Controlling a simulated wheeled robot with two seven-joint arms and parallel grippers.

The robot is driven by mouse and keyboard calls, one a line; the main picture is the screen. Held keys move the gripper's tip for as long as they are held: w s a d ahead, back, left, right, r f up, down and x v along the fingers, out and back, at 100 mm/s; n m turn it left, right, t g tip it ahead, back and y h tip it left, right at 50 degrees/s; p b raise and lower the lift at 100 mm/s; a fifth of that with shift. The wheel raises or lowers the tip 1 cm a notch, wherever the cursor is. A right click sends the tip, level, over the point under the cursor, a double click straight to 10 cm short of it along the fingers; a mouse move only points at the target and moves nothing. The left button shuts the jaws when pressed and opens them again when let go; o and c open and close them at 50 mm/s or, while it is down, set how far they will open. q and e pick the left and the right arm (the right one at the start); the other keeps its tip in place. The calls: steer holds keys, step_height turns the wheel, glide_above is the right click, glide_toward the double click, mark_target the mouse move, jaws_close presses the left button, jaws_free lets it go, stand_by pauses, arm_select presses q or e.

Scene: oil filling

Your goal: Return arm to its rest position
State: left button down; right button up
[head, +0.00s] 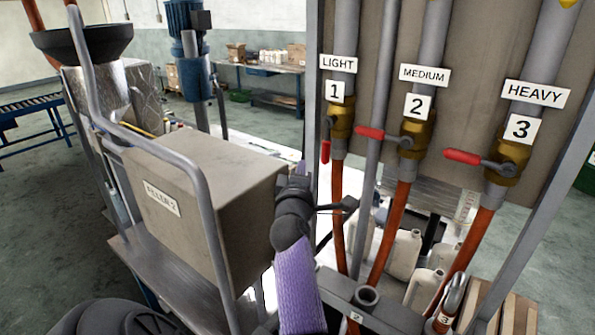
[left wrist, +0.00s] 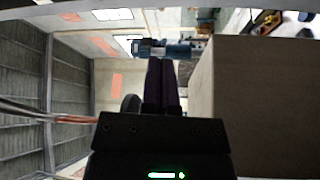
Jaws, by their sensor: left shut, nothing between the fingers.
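The box (left wrist: 265,90) fills the right side there, apart from the fingers. The wrist is tilted, so the room appears turned sideways. My right gripper is in neither view.
Three pipes carry brass valves labelled LIGHT (head: 339,64), MEDIUM (head: 424,74) and HEAVY (head: 535,93). The first red handle (head: 325,152) hangs down; the second (head: 370,133) and third (head: 462,157) point left. A curved grey rail (head: 205,200) stands before the box. White jugs (head: 402,252) stand below.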

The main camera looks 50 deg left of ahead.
arm_select(q)
steer(key=shift+s+d, duration=0.2)
steer(key=shift+s, duration=0.25)
steer(key=shift+s+d, duration=0.2)
steer(key=shift+s, duration=0.25)
